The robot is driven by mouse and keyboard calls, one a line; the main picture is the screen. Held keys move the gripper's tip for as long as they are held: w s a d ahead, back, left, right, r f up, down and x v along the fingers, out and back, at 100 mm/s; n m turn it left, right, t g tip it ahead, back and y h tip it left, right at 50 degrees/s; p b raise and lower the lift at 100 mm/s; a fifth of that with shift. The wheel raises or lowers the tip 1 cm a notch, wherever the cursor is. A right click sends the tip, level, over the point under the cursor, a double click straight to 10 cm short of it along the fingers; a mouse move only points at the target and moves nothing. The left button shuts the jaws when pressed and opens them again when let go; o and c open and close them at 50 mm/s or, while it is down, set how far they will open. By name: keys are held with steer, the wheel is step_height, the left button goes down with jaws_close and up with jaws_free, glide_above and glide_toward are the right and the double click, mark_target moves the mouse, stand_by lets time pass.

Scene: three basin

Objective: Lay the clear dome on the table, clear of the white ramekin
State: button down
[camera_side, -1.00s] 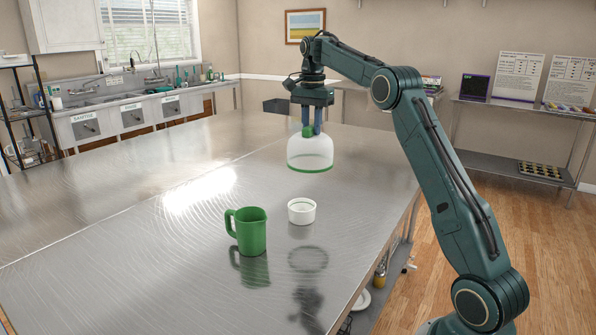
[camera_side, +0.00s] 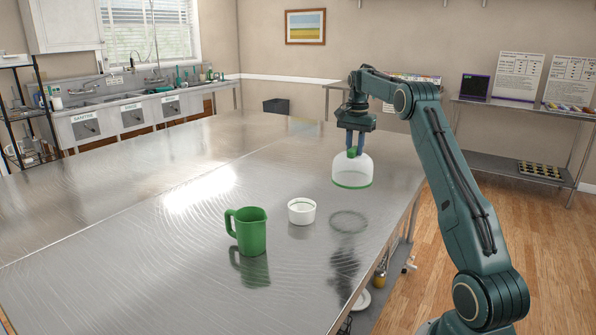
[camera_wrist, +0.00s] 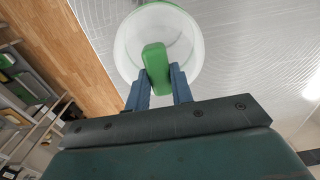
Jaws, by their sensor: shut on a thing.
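The clear dome (camera_side: 352,171) has a green rim and a green knob. My gripper (camera_side: 355,146) is shut on the knob and holds the dome tilted slightly, above the table (camera_side: 200,265). Its reflection shows on the steel below, with a gap between. The wrist view also shows the dome (camera_wrist: 183,35) from above, with its green knob between the blue fingers of my gripper (camera_wrist: 162,75). The white ramekin (camera_side: 301,211) stands upright on the table, to the left of and nearer the camera than the dome. The ramekin is not visible in the wrist view.
A green mug (camera_side: 247,231) stands left of the ramekin. The table's right edge runs close to the right of the dome. The steel to the left and behind is free. A shelf (camera_side: 520,165) stands beyond, at the right.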

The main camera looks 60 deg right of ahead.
mark_target(354, 157)
steer(key=shift+f, duration=1.8)
steer(key=shift+f, duration=0.15)
steer(key=shift+f, duration=1.85)
steer(key=shift+f, duration=0.15)
steer(key=c, duration=1.2)
jaws_free()
steer(key=shift+c, duration=0.2)
step_height(354, 157, up, 12)
steer(key=shift+r, duration=0.1)
